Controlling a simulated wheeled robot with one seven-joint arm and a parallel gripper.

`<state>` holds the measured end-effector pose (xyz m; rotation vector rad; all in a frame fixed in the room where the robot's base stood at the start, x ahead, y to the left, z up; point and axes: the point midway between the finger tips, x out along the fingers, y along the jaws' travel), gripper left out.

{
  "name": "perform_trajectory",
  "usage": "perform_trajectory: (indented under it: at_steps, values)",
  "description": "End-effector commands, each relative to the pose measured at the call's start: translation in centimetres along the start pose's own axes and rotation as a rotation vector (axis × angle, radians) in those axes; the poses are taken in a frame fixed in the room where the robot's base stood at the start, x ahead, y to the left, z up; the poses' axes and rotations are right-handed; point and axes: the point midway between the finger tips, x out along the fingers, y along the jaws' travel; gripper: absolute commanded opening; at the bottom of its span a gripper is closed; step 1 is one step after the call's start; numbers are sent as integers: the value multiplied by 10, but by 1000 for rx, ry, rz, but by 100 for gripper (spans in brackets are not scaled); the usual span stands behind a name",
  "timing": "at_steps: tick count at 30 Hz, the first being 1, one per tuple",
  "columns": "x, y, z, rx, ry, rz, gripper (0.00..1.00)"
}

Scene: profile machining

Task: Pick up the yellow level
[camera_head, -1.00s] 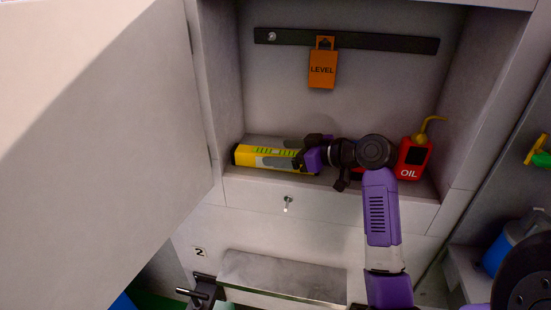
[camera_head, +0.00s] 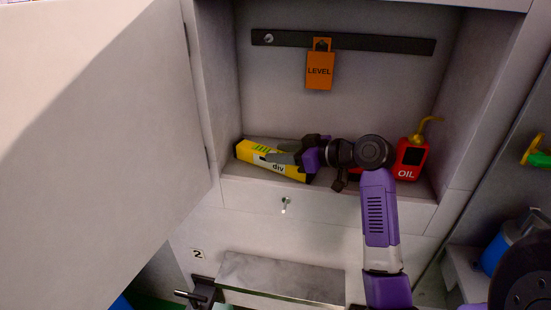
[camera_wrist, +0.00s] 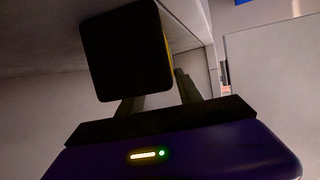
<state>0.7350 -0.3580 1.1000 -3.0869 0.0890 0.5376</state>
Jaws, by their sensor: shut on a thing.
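The yellow level (camera_head: 272,161) is a long yellow box with dark lettering and green marks, in the cabinet's shelf compartment at the left. It is tilted, its right end lower in the picture. My gripper (camera_head: 293,158) is at its right part, with grey fingers across it, shut on it. In the wrist view the level (camera_wrist: 125,50) shows as a dark square end with a yellow side, between my gripper's fingers (camera_wrist: 157,98). I cannot tell whether the level is clear of the shelf.
A red oil can (camera_head: 411,160) with a yellow spout stands at the shelf's right. An orange LEVEL tag (camera_head: 320,72) hangs from a black bar (camera_head: 390,45) on the back wall. An open cabinet door (camera_head: 100,160) stands at the left. A keyed lock (camera_head: 285,204) is below the shelf.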

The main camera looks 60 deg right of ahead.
Motion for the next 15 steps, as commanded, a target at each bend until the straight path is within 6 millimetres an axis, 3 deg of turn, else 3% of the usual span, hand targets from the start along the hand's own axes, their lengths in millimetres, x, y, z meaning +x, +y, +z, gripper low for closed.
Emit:
perform_trajectory:
  at_steps: [8,15]
  values:
    - [-5,-2,0,4,-9,-1,0]
    - [-16,-1,-36,-2,-3,1,0]
